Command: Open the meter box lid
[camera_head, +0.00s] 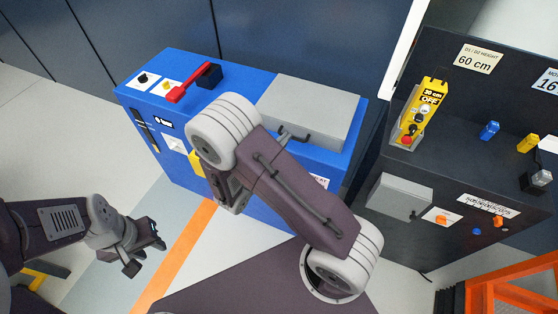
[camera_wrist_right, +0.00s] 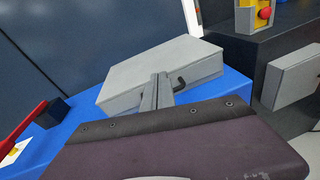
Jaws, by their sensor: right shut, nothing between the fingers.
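A grey box lid (camera_head: 315,103) with a dark handle (camera_head: 297,134) lies on the right part of the blue cabinet top and looks shut. It also shows in the right wrist view as a grey block (camera_wrist_right: 160,72) with its dark handle (camera_wrist_right: 180,84) on the front face. My right gripper (camera_wrist_right: 157,88) is shut and empty, its fingers in front of the lid, just left of the handle in that view; touching cannot be told. In the head view my right arm hides most of that gripper. My left gripper (camera_head: 146,257) is open and empty above the floor.
The blue cabinet (camera_head: 240,215) carries a red lever (camera_head: 188,87). A dark cabinet (camera_head: 450,180) at right carries a yellow control box (camera_head: 423,110) and another grey box (camera_head: 399,197) with a handle. An orange frame (camera_head: 510,285) stands lower right.

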